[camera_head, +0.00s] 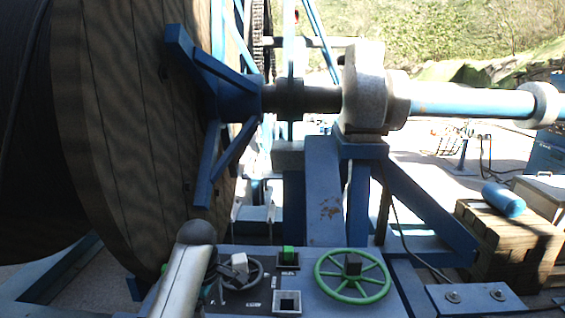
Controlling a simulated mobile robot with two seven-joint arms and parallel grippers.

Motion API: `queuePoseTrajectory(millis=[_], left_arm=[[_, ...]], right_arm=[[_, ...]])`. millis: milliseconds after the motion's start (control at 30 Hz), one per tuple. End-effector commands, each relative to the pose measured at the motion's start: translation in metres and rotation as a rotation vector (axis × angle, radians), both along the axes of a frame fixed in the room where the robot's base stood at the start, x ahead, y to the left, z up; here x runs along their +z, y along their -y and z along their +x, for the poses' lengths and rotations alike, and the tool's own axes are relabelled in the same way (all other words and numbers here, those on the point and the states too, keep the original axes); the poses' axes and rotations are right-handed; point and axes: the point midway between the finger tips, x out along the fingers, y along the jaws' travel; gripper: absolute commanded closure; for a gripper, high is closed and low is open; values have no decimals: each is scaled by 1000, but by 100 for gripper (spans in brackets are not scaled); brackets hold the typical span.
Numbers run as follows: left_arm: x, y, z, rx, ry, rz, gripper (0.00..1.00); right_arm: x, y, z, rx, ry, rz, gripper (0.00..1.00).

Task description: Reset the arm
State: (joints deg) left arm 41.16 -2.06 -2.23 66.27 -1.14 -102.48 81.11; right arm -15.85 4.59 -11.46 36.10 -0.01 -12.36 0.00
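A silver-grey arm link of mine with a dark rounded end comes up from the lower left, in front of the control panel (262,293). No gripper fingers can be made out on it. My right arm does not show. On the panel, a dark handwheel (256,277) with a pale grey block at its hub stands just right of the arm link, which may cover part of its left side. A green handwheel (353,277) with a dark hub block is to its right, with nothing touching it. A small green switch (288,254) sits in a dark square between the wheels.
A large wooden cable reel (118,110) fills the left, with a blue spider bracket (222,95). A shaft runs right through a grey bearing block (364,85) on a blue stand (325,190). Wooden blocks (500,238) carry a blue cylinder (503,199) at the right.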

Motion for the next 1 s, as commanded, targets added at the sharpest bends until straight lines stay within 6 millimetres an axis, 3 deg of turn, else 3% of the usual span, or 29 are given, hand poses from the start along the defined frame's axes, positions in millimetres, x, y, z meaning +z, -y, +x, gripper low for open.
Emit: queuePoseTrajectory(millis=[33, 200, 467, 800, 1000], left_arm=[[-16, -4, -13, -59, 6, 11, 15], [-50, -12, -54, -289, 39, 50, 15], [-82, -19, -130, -657, 78, 121, 15], [-79, -15, -233, -1136, 129, 212, 15], [-66, -11, -269, -1318, 152, 246, 15]], right_arm=[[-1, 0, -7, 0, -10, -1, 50], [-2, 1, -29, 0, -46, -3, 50], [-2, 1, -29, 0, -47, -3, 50], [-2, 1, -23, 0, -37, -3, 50], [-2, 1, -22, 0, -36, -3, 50]])
